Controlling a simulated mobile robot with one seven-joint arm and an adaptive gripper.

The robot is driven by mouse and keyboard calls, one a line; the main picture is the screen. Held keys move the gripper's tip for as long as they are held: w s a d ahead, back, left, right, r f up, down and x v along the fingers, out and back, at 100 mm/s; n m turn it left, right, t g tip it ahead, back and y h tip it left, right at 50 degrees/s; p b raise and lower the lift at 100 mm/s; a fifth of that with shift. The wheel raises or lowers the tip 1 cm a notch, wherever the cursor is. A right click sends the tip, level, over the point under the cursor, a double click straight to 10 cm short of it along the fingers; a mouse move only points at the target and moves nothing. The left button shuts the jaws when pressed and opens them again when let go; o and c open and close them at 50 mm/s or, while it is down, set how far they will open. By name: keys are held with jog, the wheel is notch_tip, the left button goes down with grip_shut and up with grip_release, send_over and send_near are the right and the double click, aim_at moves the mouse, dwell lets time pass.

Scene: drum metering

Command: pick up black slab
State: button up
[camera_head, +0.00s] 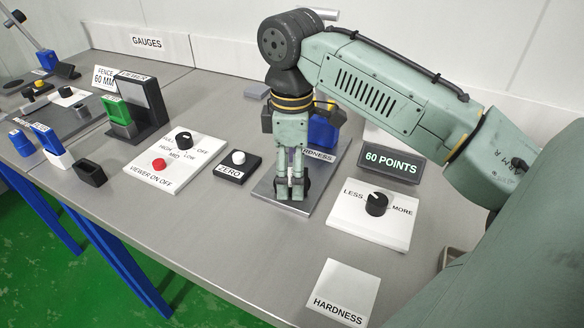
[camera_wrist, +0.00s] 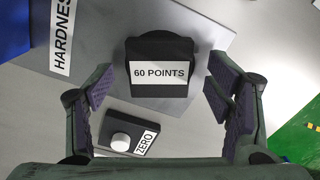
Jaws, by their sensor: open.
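The black slab (camera_wrist: 160,49) with a white "60 POINTS" label lies on a grey metal plate (camera_wrist: 215,20) in the wrist view. My gripper (camera_wrist: 161,87) is open, with its purple-padded fingers either side of the slab's labelled end in the picture. In the head view my gripper (camera_head: 292,188) points down over the metal plate (camera_head: 268,187) and mostly hides the slab.
A ZERO box (camera_head: 237,163) with a white button stands left of the plate. A LESS/MORE dial panel (camera_head: 370,218) and a dark "60 POINTS" sign (camera_head: 391,163) stand to the right. A blue block (camera_head: 322,132) is behind my gripper. A white HARDNESS card (camera_head: 342,292) lies in front.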

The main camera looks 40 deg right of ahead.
jog(key=shift+f, duration=0.2)
jog(key=c, duration=1.4)
jog(key=shift+o, duration=0.2)
jog(key=shift+r, duration=0.15)
